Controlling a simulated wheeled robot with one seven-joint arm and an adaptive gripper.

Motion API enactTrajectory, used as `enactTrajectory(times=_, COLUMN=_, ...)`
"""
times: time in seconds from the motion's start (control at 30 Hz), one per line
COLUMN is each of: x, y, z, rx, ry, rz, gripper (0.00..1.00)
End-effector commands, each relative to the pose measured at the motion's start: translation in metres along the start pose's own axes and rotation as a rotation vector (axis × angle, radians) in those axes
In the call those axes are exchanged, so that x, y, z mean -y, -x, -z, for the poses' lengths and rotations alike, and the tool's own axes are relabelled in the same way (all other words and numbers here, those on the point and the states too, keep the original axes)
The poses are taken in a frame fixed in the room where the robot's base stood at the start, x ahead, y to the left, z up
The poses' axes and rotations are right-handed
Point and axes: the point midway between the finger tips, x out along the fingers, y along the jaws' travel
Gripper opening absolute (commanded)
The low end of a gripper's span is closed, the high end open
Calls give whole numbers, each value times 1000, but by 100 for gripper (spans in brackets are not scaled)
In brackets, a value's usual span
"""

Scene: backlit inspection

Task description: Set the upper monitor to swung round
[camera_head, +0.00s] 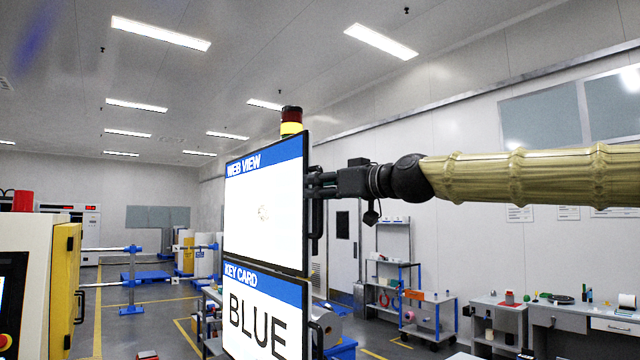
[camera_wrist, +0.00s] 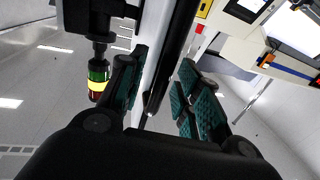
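The upper monitor (camera_head: 264,208), headed WEB VIEW, stands upright and angled in the head view. Its screen is white with a small faint mark in the middle. A dark handle (camera_head: 317,222) runs down its right edge. My gripper (camera_head: 318,184) reaches in from the right to this edge. In the wrist view, my gripper (camera_wrist: 160,82) has its two teal-padded fingers apart. A long black bar (camera_wrist: 178,45), apparently the handle or monitor edge, lies between them, with gaps visible beside it. Contact is unclear. The fingertips are partly hidden behind the monitor edge in the head view.
Just below is a lower monitor (camera_head: 258,318) headed KEY CARD, reading BLUE. A red-and-yellow signal light (camera_head: 291,121) rises behind the upper monitor. A yellow-and-cream machine (camera_head: 50,270) stands at left. Shelves and a workbench (camera_head: 570,318) line the right.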

Motion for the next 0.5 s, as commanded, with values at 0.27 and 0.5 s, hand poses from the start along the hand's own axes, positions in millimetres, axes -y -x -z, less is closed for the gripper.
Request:
enactTrajectory(times=0.27, x=0, y=-2, z=0, rx=0, ry=0, rz=0, gripper=33)
enactTrajectory(times=0.5, x=0, y=-2, z=0, rx=0, ry=0, rz=0, gripper=0)
